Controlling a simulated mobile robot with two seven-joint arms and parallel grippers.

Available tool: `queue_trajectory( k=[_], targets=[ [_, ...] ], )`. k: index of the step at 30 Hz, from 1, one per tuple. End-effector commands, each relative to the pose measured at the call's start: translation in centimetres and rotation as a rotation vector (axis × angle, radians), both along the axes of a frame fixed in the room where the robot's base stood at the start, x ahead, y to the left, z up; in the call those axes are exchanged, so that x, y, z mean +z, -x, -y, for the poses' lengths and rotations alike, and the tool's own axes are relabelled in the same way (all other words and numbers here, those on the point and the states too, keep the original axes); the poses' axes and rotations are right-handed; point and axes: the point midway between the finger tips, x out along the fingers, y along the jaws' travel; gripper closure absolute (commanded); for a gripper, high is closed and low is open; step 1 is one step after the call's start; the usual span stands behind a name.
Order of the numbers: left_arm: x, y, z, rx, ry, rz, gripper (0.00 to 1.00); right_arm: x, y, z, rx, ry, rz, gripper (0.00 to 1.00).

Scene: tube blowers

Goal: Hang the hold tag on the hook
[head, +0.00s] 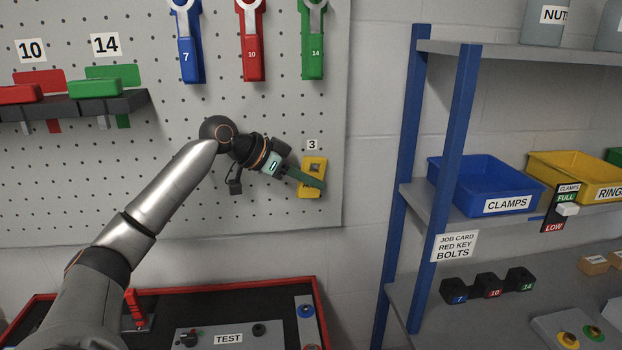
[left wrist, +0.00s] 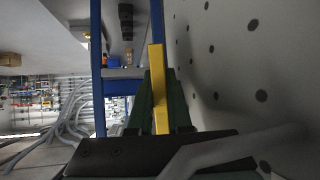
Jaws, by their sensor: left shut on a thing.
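The yellow hold tag (head: 313,165) is upright, close to the pegboard just below the "3" label, with a dark hole near its top. My left gripper (head: 312,180) reaches it from the left, and its green fingers are shut on the tag's lower middle. In the left wrist view the tag (left wrist: 158,75) shows edge-on between the green fingers (left wrist: 160,108), beside the board face. The hook itself is hidden or too small to make out, so I cannot tell whether the tag is on it. My right gripper is not in view.
The pegboard (head: 180,210) carries blue (head: 190,50), red (head: 252,50) and green (head: 314,50) tools above the tag. A dark rack (head: 75,105) is at left. A blue-post shelf (head: 455,150) with bins stands at right. A red-edged bench (head: 270,290) is below.

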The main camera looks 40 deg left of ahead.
Motion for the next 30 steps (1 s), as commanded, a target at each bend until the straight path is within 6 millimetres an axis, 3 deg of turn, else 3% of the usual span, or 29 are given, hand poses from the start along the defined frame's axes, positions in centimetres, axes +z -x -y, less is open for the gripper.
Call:
queue_trajectory(
  k=[10, 11, 19, 30],
  targets=[
    [0.03, 0.01, 0.02, 0.0, 0.0, 0.0, 1.0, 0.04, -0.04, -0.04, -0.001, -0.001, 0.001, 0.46],
    [0.03, 0.02, 0.01, 0.0, 0.0, 0.0, 0.8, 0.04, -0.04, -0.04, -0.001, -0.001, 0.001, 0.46],
    [0.04, 0.02, 0.02, 0.0, 0.0, 0.0, 0.5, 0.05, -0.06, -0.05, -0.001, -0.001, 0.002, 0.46],
    [0.24, 0.36, -0.29, 0.003, -0.002, 0.002, 0.48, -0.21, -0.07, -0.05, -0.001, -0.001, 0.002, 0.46]
  ],
)
